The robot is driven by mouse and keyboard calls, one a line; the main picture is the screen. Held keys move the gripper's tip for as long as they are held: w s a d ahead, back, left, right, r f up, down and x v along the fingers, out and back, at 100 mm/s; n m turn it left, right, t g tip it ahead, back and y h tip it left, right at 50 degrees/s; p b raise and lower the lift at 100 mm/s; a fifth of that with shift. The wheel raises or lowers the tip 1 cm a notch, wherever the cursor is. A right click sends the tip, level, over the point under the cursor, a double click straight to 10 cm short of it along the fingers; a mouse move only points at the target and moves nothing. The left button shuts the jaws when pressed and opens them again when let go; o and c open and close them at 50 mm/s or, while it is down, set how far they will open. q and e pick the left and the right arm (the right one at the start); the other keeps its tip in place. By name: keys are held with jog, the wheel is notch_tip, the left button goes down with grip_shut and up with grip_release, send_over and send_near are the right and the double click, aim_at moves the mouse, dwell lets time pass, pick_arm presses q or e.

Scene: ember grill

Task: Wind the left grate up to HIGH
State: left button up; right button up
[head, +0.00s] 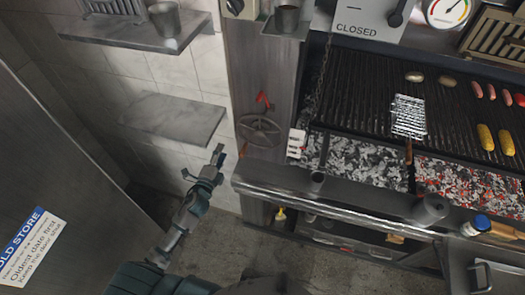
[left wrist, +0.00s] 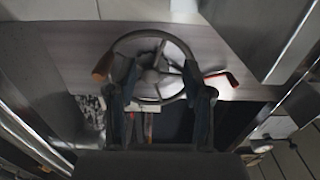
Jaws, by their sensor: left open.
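The spoked handwheel (head: 260,132) is mounted on the grey post at the left side of the grill. A red pointer (head: 263,98) stands just above it. My left gripper (head: 217,155) is open and empty to the left of the wheel, apart from it in the head view. In the left wrist view the wheel (left wrist: 151,64) lies ahead, with my open fingers (left wrist: 160,75) in front of its lower part. A wooden handle (left wrist: 103,66) sits at its rim, left of the fingers. The left grate (head: 370,75) lies over the coals. My right gripper is not in view.
White tags (head: 297,143) stand beside the post. The grill's front rail (head: 345,203) runs right of my left arm. A wall shelf (head: 170,117) is left of the wheel. A wire basket (head: 408,116) and food lie on the grate.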

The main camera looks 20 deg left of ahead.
pick_arm(q)
jog(key=s+d+f+n+h+b, duration=0.2)
jog(key=d+f+n+h+b, duration=0.3)
jog(key=f, duration=0.4)
jog(key=n+t+y+b, duration=0.5)
jog(key=n+b, duration=0.2)
jog(key=n, duration=0.6)
send_near(244, 151)
jog(key=shift+g, duration=0.3)
jog(key=x, duration=0.3)
jog(key=p+x, duration=0.1)
jog(key=x, duration=0.2)
jog(key=f+p+x, duration=0.1)
jog(key=x, duration=0.3)
jog(key=shift+w+a+r, duration=0.1)
jog(key=shift+w+a, duration=0.15)
jog(key=shift+w, duration=0.05)
grip_shut()
